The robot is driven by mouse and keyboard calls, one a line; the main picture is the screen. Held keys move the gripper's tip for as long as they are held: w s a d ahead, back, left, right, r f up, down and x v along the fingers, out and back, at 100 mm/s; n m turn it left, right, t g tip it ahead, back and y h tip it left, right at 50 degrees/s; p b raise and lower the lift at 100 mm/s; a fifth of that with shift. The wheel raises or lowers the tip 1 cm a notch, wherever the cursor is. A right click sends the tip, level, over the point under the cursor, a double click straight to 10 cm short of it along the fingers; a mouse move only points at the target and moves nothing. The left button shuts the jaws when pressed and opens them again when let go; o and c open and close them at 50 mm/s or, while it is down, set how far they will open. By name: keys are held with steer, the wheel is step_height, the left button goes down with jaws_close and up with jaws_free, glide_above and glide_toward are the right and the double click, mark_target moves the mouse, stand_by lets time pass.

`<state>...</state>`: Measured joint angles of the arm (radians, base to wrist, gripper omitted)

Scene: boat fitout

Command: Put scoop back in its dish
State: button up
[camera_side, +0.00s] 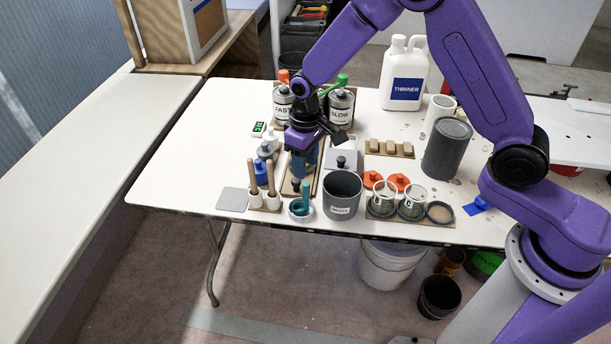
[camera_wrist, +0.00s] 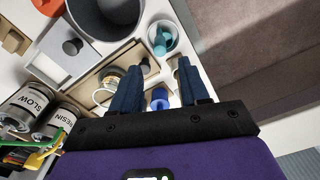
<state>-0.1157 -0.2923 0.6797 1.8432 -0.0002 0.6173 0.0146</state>
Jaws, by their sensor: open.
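The teal scoop (camera_side: 306,193) stands in a small white dish (camera_side: 301,214) at the table's front edge, its handle pointing up. In the wrist view the scoop (camera_wrist: 160,42) lies within the rim of the dish (camera_wrist: 175,32), beyond the fingertips. My gripper (camera_side: 304,170) hangs over the narrow wooden tray, behind the dish in the side view. In the wrist view its blue fingers (camera_wrist: 158,66) are spread apart with nothing gripped between them. They look clear of the scoop.
A grey waste pot (camera_side: 342,194) stands just right of the dish. A holder with wooden-handled tools (camera_side: 263,198) is on its left. Labelled cans (camera_side: 341,108) stand behind my gripper. A white thinner jug (camera_side: 403,80) is farther back. The table's left part is clear.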

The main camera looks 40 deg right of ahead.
steer(key=s+d+r+n, duration=0.35)
steer(key=s+r, duration=0.85)
steer(key=s, duration=0.4)
steer(key=s+d+r+n, duration=0.1)
steer(key=s+d, duration=0.3)
steer(key=s, duration=0.4)
steer(key=s+d+r+n, duration=0.1)
steer(key=s+d+n, duration=0.2)
steer(key=s, duration=0.5)
steer(key=shift+d+r, duration=0.2)
steer(key=shift+d, duration=0.25)
steer(key=shift+n, duration=0.25)
